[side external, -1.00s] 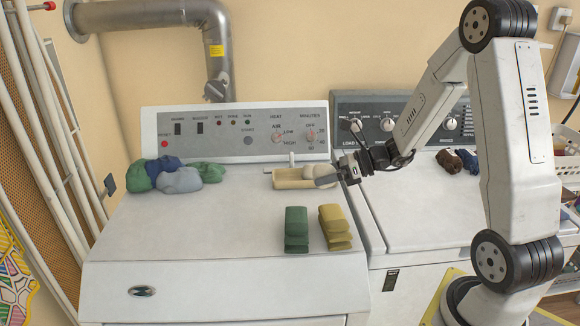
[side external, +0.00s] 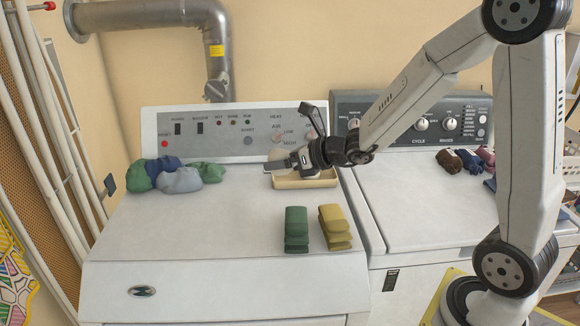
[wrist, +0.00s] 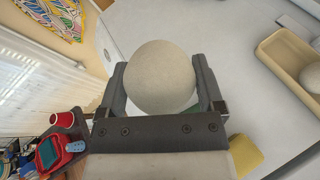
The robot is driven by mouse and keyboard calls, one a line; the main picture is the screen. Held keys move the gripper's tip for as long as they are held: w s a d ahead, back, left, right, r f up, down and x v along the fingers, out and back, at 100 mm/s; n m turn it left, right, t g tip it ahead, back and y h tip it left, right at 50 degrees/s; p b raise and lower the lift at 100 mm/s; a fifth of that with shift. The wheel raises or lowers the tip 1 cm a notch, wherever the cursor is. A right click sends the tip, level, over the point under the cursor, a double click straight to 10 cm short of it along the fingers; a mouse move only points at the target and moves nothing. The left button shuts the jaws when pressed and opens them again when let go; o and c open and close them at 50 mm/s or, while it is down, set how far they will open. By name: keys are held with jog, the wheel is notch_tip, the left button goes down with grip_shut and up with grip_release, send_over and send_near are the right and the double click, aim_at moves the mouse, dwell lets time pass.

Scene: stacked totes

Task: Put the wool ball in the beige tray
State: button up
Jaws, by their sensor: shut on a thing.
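My gripper (wrist: 165,95) is shut on a pale wool ball (wrist: 160,76) in the wrist view, with a finger on each side of it. In the side view my gripper (side external: 292,160) is in front of or over the beige tray (side external: 318,182), and hides part of it; the held ball is mostly hidden there. The beige tray also shows at the right edge of the wrist view (wrist: 283,72), apart from the held ball. Another pale ball (wrist: 312,78) lies in the tray, cut off by the frame edge.
Folded green cloths (side external: 296,230) and yellow cloths (side external: 334,227) stand on the front of the white machine top (side external: 200,225). Blue, green and grey cloth bundles (side external: 175,175) lie at the back left. The control panel (side external: 245,140) rises behind the tray.

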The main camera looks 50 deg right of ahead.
jog(key=shift+a+r+m+h, duration=0.15)
jog(key=shift+a, duration=0.3)
jog(key=shift+a+r+m+h, duration=0.15)
jog(key=shift+a, duration=0.3)
jog(key=shift+w+a+f+n+y, duration=0.15)
jog(key=shift+a+f+n+y, duration=0.15)
jog(key=shift+f+n+y, duration=0.15)
jog(key=shift+a+f+n+g+y, duration=0.35)
jog(key=shift+a+f+n+y, duration=0.25)
jog(key=shift+f, duration=0.2)
jog(key=shift+a+f+n+g+y, duration=0.45)
jog(key=shift+f+n+y, duration=0.15)
jog(key=shift+f, duration=0.25)
jog(key=shift+a+f+n+g+y, duration=0.3)
jog(key=shift+a+f+n+y, duration=0.3)
jog(key=shift+f, duration=0.2)
jog(key=shift+w+a+f, duration=0.15)
jog(key=shift+w+f, duration=1.4)
jog(key=shift+w, duration=0.7)
jog(key=shift+w+a+f, duration=0.1)
jog(key=shift+w+f, duration=1.45)
jog(key=shift+w, duration=0.65)
jog(key=shift+w+a+f, duration=0.15)
jog(key=shift+w+f, duration=1.4)
jog(key=shift+w, duration=0.7)
